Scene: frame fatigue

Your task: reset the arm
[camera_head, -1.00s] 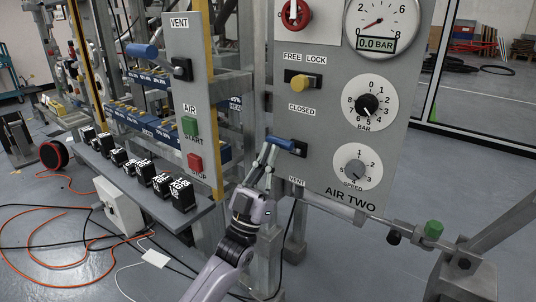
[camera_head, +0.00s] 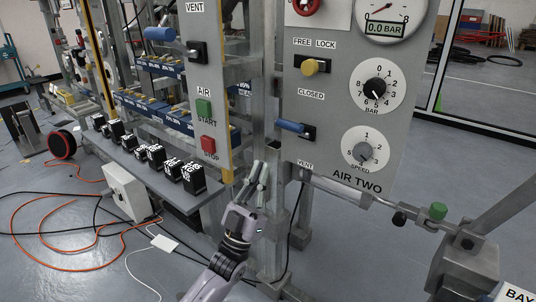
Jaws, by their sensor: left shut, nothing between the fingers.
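My left gripper (camera_head: 258,177) is low in the middle of the view, its fingers pointing up. It is shut and empty, in front of the frame post and left of the AIR TWO panel (camera_head: 330,105). The blue vent lever (camera_head: 291,126) on that panel lies up and to the right of the fingertips, with a clear gap between them. The lever lies nearly level, pointing left from its black mount. My right gripper is out of view.
The left panel (camera_head: 196,75) carries another blue lever (camera_head: 160,34), a green START button (camera_head: 204,109) and a red STOP button (camera_head: 208,146). Several black boxes stand on a grey shelf (camera_head: 150,185). Orange and black cables lie on the floor at lower left.

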